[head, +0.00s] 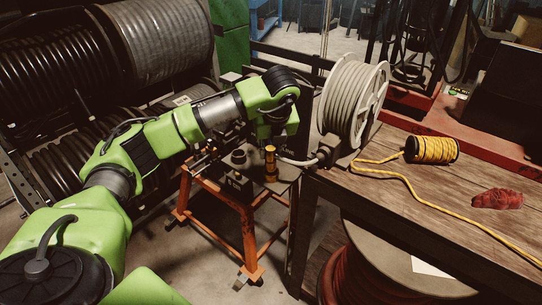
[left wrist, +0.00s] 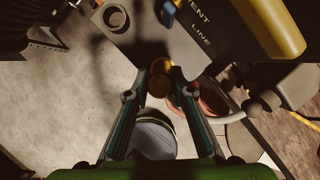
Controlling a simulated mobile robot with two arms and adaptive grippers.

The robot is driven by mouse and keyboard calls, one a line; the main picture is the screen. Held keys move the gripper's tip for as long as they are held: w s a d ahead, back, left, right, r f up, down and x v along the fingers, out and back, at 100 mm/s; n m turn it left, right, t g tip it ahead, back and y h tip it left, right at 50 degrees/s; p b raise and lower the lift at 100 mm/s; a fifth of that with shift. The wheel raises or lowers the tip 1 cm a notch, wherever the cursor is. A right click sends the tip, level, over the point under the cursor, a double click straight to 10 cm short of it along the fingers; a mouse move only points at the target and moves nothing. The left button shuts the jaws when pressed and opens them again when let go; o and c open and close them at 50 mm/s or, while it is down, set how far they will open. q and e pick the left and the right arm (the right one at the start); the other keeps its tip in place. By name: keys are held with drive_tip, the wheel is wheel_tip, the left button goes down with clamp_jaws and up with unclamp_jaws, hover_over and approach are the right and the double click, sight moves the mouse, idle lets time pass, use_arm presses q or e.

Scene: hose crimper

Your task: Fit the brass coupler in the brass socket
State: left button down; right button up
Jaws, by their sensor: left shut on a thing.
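My left gripper (left wrist: 160,84) is shut on a small brass piece, the brass coupler (left wrist: 158,86), whose round face shows between the fingertips in the left wrist view. In the head view my left gripper (head: 271,135) points down over the small orange-legged stand. An upright yellow cylinder (head: 270,163) shows just under it; I cannot tell how much of that is the held coupler. The brass socket cannot be told apart clearly from the coupler, and whether the two touch is not clear. My right gripper is not in view.
A dark ring-shaped fitting (head: 238,158) stands on the orange-legged stand (head: 247,215). A hose reel (head: 352,95) is to the right. A wooden bench (head: 420,190) holds a yellow rope spool (head: 432,149) and a red rag (head: 497,198). A dark block marked VENT LINE (left wrist: 205,50) is close by.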

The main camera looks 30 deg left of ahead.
sight(271, 160)
use_arm(q)
drive_tip(key=shift+w+a+f, duration=0.15)
drive_tip(key=shift+w+f, duration=0.15)
drive_tip(key=shift+w+a+f, duration=0.1)
drive_tip(key=shift+w+f, duration=0.05)
drive_tip(key=shift+f, duration=0.1)
drive_tip(key=x, duration=0.1)
drive_tip(key=p+x, duration=0.2)
drive_tip(key=shift+s+d+f, duration=0.15)
drive_tip(key=shift+s+d, duration=0.05)
drive_tip(key=shift+d, duration=0.05)
drive_tip(key=shift+f, duration=0.5)
drive_tip(key=c, duration=1.8)
unclamp_jaws()
drive_tip(key=shift+o, duration=0.2)
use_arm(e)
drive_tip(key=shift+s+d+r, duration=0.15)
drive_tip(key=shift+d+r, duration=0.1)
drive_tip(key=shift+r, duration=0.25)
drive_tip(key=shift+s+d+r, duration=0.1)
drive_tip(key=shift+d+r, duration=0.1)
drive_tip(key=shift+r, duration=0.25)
use_arm(q)
drive_tip(key=shift+r, duration=0.1)
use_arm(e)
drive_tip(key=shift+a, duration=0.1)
